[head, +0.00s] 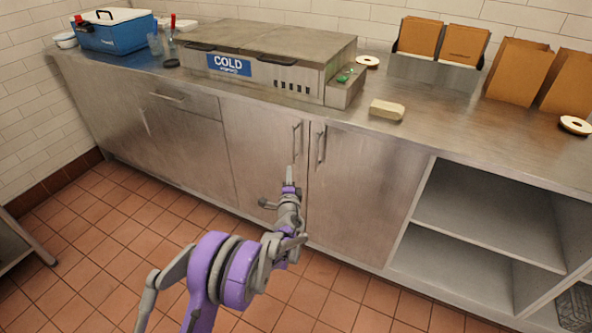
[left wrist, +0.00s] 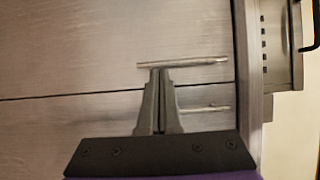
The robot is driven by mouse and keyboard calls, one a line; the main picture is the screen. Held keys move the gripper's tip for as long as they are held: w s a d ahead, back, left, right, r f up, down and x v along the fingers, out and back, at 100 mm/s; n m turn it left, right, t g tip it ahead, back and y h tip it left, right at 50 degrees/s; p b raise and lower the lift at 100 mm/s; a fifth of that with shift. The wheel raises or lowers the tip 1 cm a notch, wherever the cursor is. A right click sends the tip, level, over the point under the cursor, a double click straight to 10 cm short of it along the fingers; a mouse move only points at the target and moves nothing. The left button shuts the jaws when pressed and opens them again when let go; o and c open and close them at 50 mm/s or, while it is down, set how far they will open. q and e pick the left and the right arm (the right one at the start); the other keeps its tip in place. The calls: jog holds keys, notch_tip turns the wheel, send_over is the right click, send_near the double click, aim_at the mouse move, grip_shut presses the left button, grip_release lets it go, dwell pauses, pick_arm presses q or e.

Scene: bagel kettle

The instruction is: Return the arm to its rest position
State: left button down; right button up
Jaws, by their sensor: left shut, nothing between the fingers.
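My left arm reaches forward from the bottom of the head view. Its gripper (head: 290,174) is in front of the steel cabinet doors, below the counter. In the left wrist view the two fingers (left wrist: 161,75) are together and shut, with nothing between them. In that view their tips overlap the upper of two bar door handles (left wrist: 182,63); whether they touch it I cannot tell. My right gripper is in neither view.
The steel counter (head: 440,137) carries a cold unit (head: 270,60), a blue cooler (head: 115,32), a pale block (head: 387,110) and brown paper bags (head: 520,70). Open shelves (head: 490,215) are at the right.

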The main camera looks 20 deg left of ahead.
pick_arm(q)
jog(key=s+a+p, duration=0.1)
jog(key=s+a, duration=0.3)
jog(key=shift+a, duration=0.3)
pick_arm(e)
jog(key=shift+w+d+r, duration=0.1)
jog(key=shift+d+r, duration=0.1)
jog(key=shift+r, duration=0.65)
